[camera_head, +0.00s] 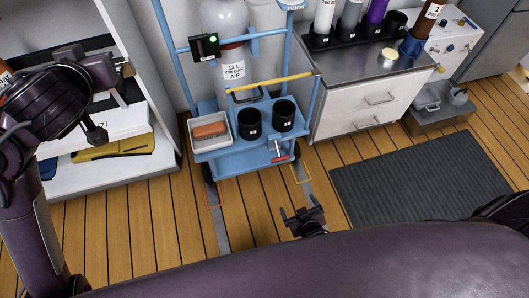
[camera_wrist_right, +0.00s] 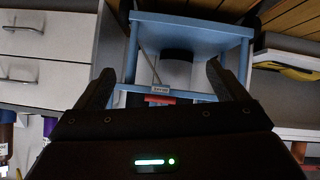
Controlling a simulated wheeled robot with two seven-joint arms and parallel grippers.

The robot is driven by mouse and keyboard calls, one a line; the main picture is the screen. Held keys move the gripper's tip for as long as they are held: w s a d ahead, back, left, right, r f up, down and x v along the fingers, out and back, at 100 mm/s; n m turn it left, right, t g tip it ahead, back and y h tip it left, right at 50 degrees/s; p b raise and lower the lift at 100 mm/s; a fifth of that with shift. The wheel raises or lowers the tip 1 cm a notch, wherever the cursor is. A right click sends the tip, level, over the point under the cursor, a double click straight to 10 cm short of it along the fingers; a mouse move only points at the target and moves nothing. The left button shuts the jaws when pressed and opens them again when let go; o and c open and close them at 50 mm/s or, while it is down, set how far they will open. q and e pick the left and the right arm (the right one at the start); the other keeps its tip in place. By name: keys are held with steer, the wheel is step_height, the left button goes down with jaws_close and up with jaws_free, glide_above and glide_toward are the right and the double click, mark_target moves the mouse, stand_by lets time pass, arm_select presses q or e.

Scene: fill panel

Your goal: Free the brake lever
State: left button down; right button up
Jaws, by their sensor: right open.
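The blue cart (camera_head: 215,152) stands between the shelf and the drawer cabinet. A lever with a red grip (camera_head: 281,158), which looks like the brake lever, sits low at the cart's front right corner. In the right wrist view the red grip (camera_wrist_right: 160,99) shows between the fingers, under a small label plate whose text is too small to read. My right gripper (camera_head: 299,208) is open and empty, in front of the cart and apart from the lever; its spread fingers show in the wrist view (camera_wrist_right: 160,68). My left arm (camera_head: 60,105) is at the left; its jaw state is unclear.
The cart carries a gas cylinder (camera_head: 230,70), two black cups (camera_head: 250,124) and a white tray (camera_head: 222,141) with an orange-brown block. A yellow bar (camera_head: 272,82) crosses its right side. A dark mat (camera_head: 420,180) lies right.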

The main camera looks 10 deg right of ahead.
steer(key=w+a+t+b, duration=0.1)
steer(key=w+t+b, duration=0.2)
steer(key=w+b, duration=0.3)
steer(key=m+t+b, duration=0.1)
steer(key=t+b, duration=0.3)
steer(key=b, duration=0.5)
glide_toward(280, 158)
steer(key=w+b, duration=0.3)
steer(key=w, duration=0.8)
steer(key=shift+w+f+b, duration=0.1)
steer(key=shift+w+b, duration=0.1)
steer(key=shift+b, duration=0.15)
steer(key=shift+w, duration=0.4)
arm_select(q)
step_height(280, 158, down, 21)
